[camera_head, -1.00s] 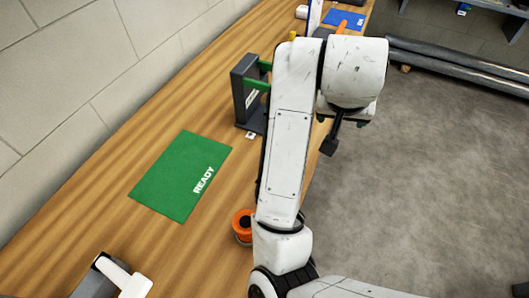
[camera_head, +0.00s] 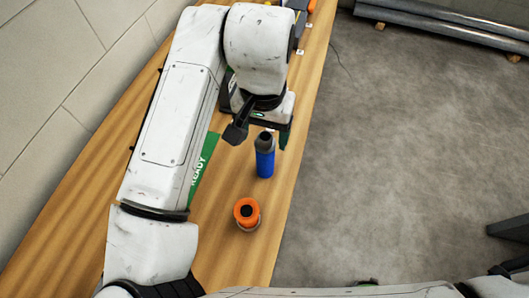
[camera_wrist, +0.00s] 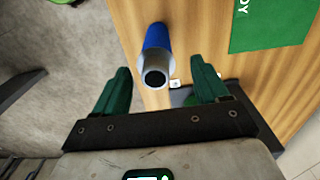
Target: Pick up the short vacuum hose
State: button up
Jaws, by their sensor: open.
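A short blue tube with a hollow grey end, which looks like the short vacuum hose (camera_head: 265,164), stands upright on the wooden bench near its right edge. In the wrist view the hose (camera_wrist: 157,40) shows its dark round opening towards the camera, between the finger directions. My gripper (camera_wrist: 162,76) is open, with its two green fingers on either side of the hose's grey end in the picture. Nothing is between the fingers that they touch. In the head view my gripper (camera_head: 264,122) is just above the hose, partly hidden by my wrist. The depth gap is hard to judge.
An orange round part (camera_head: 247,213) with a dark centre stands on the bench in front of the hose. A green READY mat (camera_head: 205,165) is mostly hidden by my arm. The bench's right edge (camera_head: 290,185) is close, with open floor beyond. Grey pipes (camera_head: 440,18) lie far right.

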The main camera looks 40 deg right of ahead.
jog(key=shift+s+d+f+p, duration=0.1)
jog(key=shift+f+p, duration=0.25)
jog(key=shift+f, duration=1.1)
jog(key=shift+s+d+f+p, duration=0.1)
jog(key=shift+f+p, duration=0.2)
jog(key=shift+f, duration=1.1)
jog(key=shift+a, duration=0.1)
jog(key=c, duration=1.2)
jog(key=shift+r, duration=0.15)
jog(key=shift+r+b, duration=0.35)
jog(key=shift+r, duration=0.2)
jog(key=s+d+r, duration=0.3)
jog(key=r, duration=0.1)
jog(key=s+d+r, duration=0.3)
jog(key=s, duration=0.1)
jog(key=s+d+r, duration=0.3)
jog(key=r, duration=0.1)
jog(key=shift+s+d+r+b, duration=0.15)
jog(key=shift+d+r+b, duration=0.1)
jog(key=shift+r+b, duration=0.15)
